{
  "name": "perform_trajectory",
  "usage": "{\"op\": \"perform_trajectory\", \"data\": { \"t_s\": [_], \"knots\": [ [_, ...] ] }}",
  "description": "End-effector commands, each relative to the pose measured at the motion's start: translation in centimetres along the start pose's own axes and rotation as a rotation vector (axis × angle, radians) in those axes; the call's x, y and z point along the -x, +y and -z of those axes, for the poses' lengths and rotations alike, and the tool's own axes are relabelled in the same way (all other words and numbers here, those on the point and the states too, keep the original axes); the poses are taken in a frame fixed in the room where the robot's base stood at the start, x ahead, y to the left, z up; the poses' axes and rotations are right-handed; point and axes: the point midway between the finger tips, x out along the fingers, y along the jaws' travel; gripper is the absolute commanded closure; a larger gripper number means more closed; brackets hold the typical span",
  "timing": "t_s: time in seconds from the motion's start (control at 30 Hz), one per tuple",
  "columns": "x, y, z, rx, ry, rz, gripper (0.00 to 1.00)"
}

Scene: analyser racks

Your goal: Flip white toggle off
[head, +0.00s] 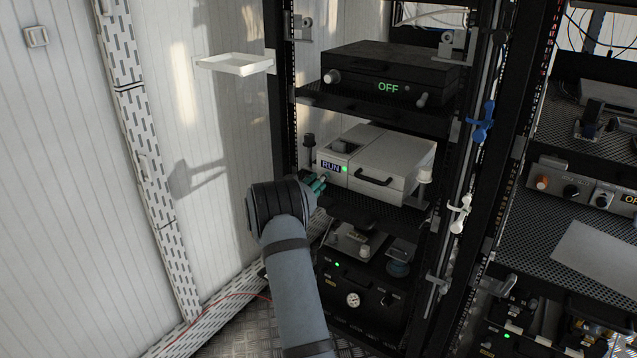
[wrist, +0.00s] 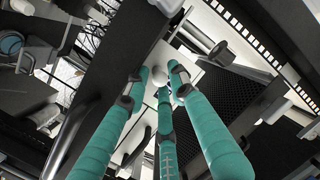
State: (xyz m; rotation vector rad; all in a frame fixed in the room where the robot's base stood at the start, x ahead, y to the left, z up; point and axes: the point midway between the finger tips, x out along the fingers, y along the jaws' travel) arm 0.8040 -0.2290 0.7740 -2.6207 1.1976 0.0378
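The white instrument (head: 384,160) sits on the middle shelf of the rack. Its front carries a RUN label (head: 330,167) and a lit green light (head: 345,169). My gripper (head: 319,184) has teal fingers and is at the lower left of this front, below the label. In the wrist view, my gripper (wrist: 160,80) has its fingertips drawn in around a small white rounded part (wrist: 158,77), which looks like the tip of the white toggle. I cannot tell whether the fingers touch it. The toggle's base is hidden by the fingers, and its position is unclear in the head view.
A black unit marked OFF (head: 388,80) is on the shelf above. A white knob (head: 425,177) stands at the instrument's right front corner. Black handle (head: 374,181) sticks out from the front. A small white tray (head: 235,64) is on the left. Rack posts stand close by.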

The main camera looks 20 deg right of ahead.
Motion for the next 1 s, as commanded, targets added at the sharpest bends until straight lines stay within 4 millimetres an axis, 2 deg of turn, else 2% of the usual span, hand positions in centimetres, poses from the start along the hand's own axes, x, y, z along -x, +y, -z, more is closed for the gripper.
{"op": "perform_trajectory", "data": {
  "t_s": [0.17,0.27,0.7,0.83,1.0],
  "knots": [
    [0.2,0.0,0.0,0.000,0.000,0.000,0.76],
    [1.1,-0.1,0.0,0.001,-0.001,0.001,0.76],
    [9.7,-0.1,0.0,0.001,-0.001,0.002,0.76],
    [11.2,0.0,0.0,0.001,0.000,0.000,0.76],
    [12.0,0.0,0.0,0.000,0.000,0.000,0.76]
  ]
}}
